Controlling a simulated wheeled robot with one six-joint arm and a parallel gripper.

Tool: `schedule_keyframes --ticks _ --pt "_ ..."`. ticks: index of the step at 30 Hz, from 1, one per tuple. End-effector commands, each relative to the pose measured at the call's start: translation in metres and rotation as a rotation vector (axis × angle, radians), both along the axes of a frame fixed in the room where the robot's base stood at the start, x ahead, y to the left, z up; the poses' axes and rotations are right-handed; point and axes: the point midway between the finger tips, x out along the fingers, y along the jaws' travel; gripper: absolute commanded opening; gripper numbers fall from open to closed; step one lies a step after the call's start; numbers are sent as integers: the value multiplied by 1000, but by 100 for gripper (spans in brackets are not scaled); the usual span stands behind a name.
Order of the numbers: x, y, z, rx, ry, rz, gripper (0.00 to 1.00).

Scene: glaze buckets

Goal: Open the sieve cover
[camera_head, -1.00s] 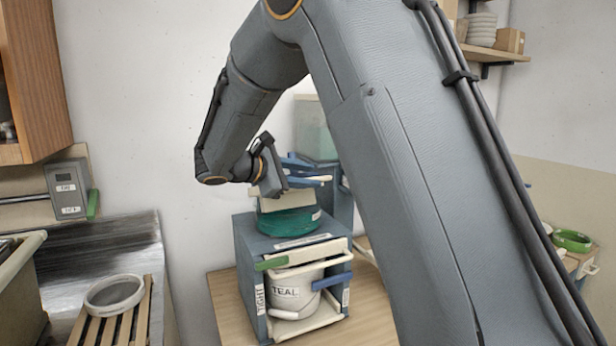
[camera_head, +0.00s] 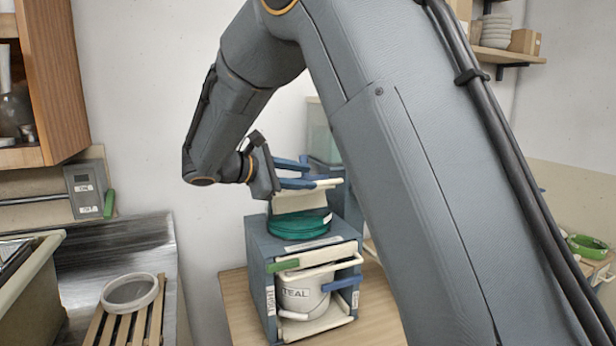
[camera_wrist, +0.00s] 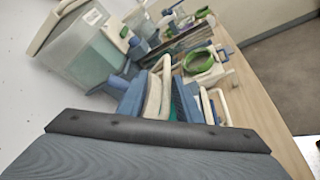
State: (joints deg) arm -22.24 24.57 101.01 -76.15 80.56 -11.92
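The sieve stand is a blue box (camera_head: 258,255) on a wooden table, with a round teal sieve (camera_head: 299,225) on top. A cream flap (camera_head: 300,201), which looks like the sieve cover, is tilted up above the sieve. My gripper (camera_head: 306,175) is beside the flap's upper edge, with its two blue fingers apart. In the wrist view the fingers (camera_wrist: 158,100) show with a cream piece (camera_wrist: 155,92) and some teal between them. Whether either finger touches the flap is hard to tell. My arm hides the area to the right of the stand.
A white bucket labelled TEAL (camera_head: 303,294) sits inside the stand behind a cream bar with a green handle (camera_head: 283,265). A clear container (camera_head: 322,135) stands behind. A slatted rack with a ring (camera_head: 130,292) is at left. A green ring (camera_head: 588,246) lies at right.

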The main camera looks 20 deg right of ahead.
Motion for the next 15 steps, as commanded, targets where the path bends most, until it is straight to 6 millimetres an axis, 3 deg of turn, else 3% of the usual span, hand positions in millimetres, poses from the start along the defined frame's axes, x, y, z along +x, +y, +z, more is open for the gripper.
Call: schedule_keyframes --ticks 15 --pt "-10 29 11 0 0 1 29"
